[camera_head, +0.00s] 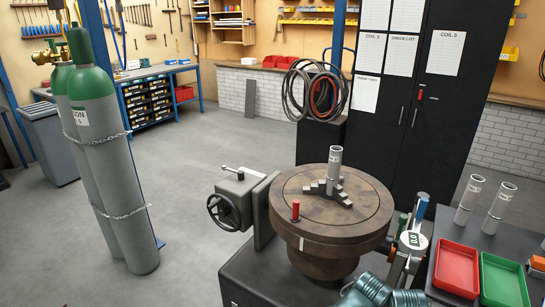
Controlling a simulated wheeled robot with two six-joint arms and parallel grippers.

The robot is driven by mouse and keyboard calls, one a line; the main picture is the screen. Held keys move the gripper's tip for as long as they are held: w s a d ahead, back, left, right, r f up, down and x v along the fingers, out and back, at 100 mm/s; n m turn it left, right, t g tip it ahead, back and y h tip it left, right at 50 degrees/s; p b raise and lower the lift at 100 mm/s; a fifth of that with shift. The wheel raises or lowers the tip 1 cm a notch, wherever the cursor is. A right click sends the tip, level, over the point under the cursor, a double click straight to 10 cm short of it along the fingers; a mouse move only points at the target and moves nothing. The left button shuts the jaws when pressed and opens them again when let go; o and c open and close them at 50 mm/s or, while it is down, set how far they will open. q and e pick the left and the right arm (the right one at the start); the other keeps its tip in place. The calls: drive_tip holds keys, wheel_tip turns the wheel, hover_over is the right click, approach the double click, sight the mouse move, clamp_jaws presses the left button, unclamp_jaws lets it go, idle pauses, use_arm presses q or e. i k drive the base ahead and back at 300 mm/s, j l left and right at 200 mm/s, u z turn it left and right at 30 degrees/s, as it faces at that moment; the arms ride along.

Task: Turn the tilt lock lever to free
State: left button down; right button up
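A tilting turntable (325,225) with a round brown top stands on a dark base at the centre. A grey gearbox (240,190) with a black handwheel (224,212) is on its left side. A short metal lever (233,171) with a pale knob end lies across the gearbox top; it looks like the tilt lock lever, but I see no readable lock or free marking.
Gas cylinders (107,165) stand left. Floor between is clear.

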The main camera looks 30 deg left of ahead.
sight(240, 173)
drive_tip(key=u, duration=1.3)
drive_tip(key=i+j+z, duration=0.25)
drive_tip(key=i, duration=0.15)
drive_tip(key=i+j+z, duration=0.25)
drive_tip(key=i+j, duration=0.1)
drive_tip(key=i, duration=0.05)
